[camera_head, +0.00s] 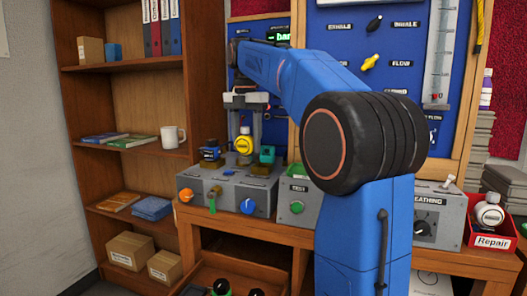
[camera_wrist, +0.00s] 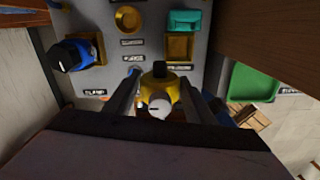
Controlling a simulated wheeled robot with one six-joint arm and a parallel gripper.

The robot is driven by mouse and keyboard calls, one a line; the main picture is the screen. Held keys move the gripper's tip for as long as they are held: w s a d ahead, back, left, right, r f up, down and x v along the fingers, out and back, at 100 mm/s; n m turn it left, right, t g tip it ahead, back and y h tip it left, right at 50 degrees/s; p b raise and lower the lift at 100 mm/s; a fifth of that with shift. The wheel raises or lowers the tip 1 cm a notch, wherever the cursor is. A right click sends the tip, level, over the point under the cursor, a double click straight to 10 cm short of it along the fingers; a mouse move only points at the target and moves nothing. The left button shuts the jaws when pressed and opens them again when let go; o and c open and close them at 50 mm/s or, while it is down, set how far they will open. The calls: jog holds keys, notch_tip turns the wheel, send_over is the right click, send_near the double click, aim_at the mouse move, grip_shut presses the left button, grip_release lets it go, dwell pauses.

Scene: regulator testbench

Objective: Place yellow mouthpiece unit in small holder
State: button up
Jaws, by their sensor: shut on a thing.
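The yellow mouthpiece unit (camera_head: 244,147) is a rounded yellow body with a white round part and a dark end. My gripper (camera_head: 243,132) points down and is shut on it, above the grey testbench box (camera_head: 226,189). In the wrist view the unit (camera_wrist: 158,87) sits between the two fingers of my gripper (camera_wrist: 157,92). Beyond it on the panel are a round brass holder (camera_wrist: 130,20) and a square brass holder (camera_wrist: 180,48), both apparently empty. Their labels are too blurred to read, so I cannot tell which is the small one.
A blue unit (camera_wrist: 68,56) sits in a brass holder left of the yellow unit. A teal piece (camera_wrist: 186,20) is close to the square holder. A green tray (camera_wrist: 252,82) lies to the right. A red Repair box (camera_head: 484,240) stands at the far right, and a wooden shelf (camera_head: 130,65) at left.

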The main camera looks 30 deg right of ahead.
aim_at(264, 150)
jog(key=d, duration=0.6)
jog(key=shift+s+f, duration=0.1)
jog(key=shift+f, duration=1.65)
jog(key=o, duration=1.3)
jog(key=shift+f, duration=0.15)
jog(key=shift+o, duration=0.2)
notch_tip(264, 150, up, 8)
